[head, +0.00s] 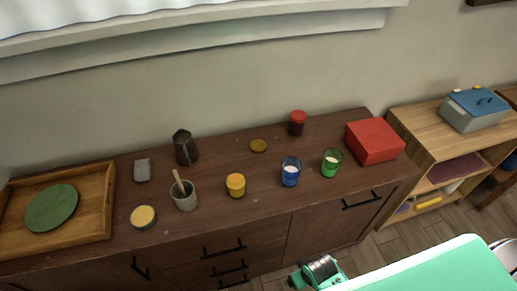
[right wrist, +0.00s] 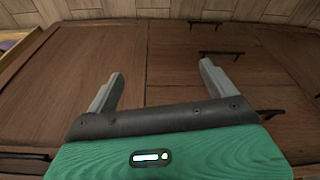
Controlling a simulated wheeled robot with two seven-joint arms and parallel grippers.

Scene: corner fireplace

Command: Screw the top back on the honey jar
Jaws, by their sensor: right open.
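A small amber-yellow jar (head: 236,186), which looks like the honey jar, stands upright on the dark wooden sideboard (head: 215,228). Its top looks orange-yellow; I cannot tell from here whether it is open. My left gripper is not in view.
Around the jar stand a blue glass (head: 290,172), a green glass (head: 332,162), a grey cup (head: 184,196) with a wooden tool and a round yellow-topped tin (head: 143,217). A red-lidded jar (head: 297,123), dark pot (head: 185,148), red box (head: 373,141) and wooden tray (head: 92,230) are farther out.

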